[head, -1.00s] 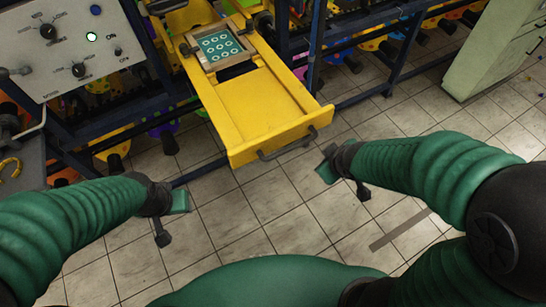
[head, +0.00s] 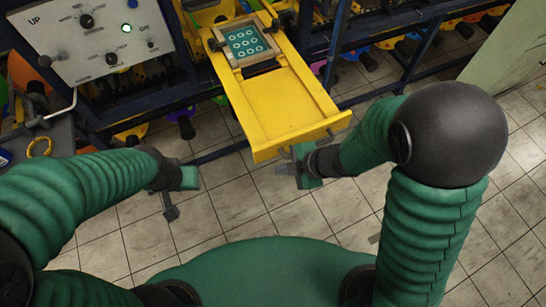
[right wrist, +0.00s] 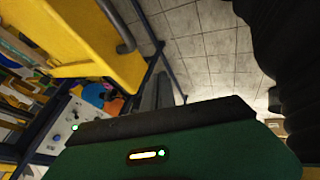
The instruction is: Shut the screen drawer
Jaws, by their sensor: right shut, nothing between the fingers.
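The yellow screen drawer (head: 280,105) is pulled out of the machine, its front panel (head: 300,137) facing me. A framed screen with teal ring prints (head: 247,42) lies at its back end. My right gripper (head: 283,168) is shut and empty, just in front of and below the front panel. The drawer's grey bar handle (right wrist: 122,30) shows above the fingers (right wrist: 156,92) in the right wrist view; I cannot tell whether they touch it. My left gripper (head: 178,195) hangs left of the drawer over the floor, apart from it; its jaws are unclear.
A control panel (head: 95,38) with knobs and a lit green button stands at the left. A pale green cabinet (head: 510,65) is at the right. The tiled floor before the drawer is open.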

